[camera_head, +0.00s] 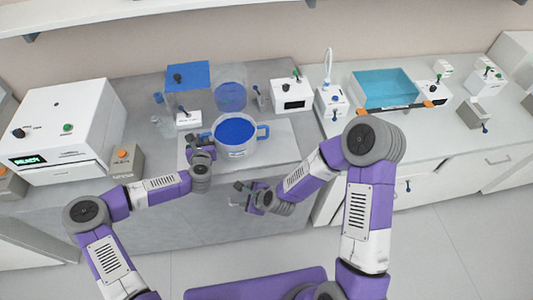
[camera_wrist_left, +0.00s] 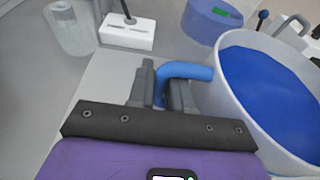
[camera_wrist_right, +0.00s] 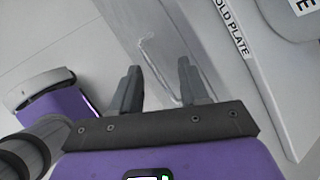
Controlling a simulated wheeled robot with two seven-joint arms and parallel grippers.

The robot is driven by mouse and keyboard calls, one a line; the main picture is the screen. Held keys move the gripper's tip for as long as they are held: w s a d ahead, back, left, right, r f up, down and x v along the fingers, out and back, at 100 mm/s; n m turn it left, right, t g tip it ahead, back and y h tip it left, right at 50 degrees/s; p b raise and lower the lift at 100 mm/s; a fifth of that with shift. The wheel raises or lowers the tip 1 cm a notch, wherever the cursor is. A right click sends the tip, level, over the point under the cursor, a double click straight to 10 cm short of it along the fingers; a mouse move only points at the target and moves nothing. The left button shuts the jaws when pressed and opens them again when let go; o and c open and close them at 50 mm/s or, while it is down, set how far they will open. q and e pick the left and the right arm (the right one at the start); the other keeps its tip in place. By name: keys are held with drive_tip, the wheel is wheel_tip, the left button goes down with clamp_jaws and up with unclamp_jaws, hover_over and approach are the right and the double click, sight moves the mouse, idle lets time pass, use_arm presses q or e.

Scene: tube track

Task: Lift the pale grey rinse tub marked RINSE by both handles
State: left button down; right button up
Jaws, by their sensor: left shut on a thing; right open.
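The pale grey rinse tub (camera_head: 240,150) holds blue liquid and stands on a light plate on the bench. Its marking is too small to read in the head view. My left gripper (camera_head: 205,146) is shut on the tub's left blue handle, which shows between its fingers in the left wrist view (camera_wrist_left: 186,70). My right gripper (camera_head: 243,190) is open and empty, in front of the bench edge, below and apart from the right handle. In the right wrist view its fingers (camera_wrist_right: 160,88) have nothing between them.
The light plate (camera_head: 280,150) carries a label partly read as "OLD PLATE" (camera_wrist_right: 232,28). Behind the tub stand a blue-filled container (camera_head: 230,96) and a white box (camera_head: 291,94). A white machine (camera_head: 70,130) stands left. A teal-filled tank (camera_head: 385,88) stands right.

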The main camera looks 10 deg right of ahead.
wheel_tip(320, 180, up, 4)
drive_tip(key=w+a+m+t, duration=0.1)
drive_tip(key=w+a+m, duration=0.1)
drive_tip(key=w+m, duration=0.15)
drive_tip(key=m+t+h, duration=0.6)
drive_tip(key=m+h, duration=0.2)
drive_tip(key=m, duration=0.5)
approach(268, 134)
drive_tip(key=x, duration=0.8)
drive_tip(key=shift+w, duration=0.15)
clamp_jaws()
idle(0.4)
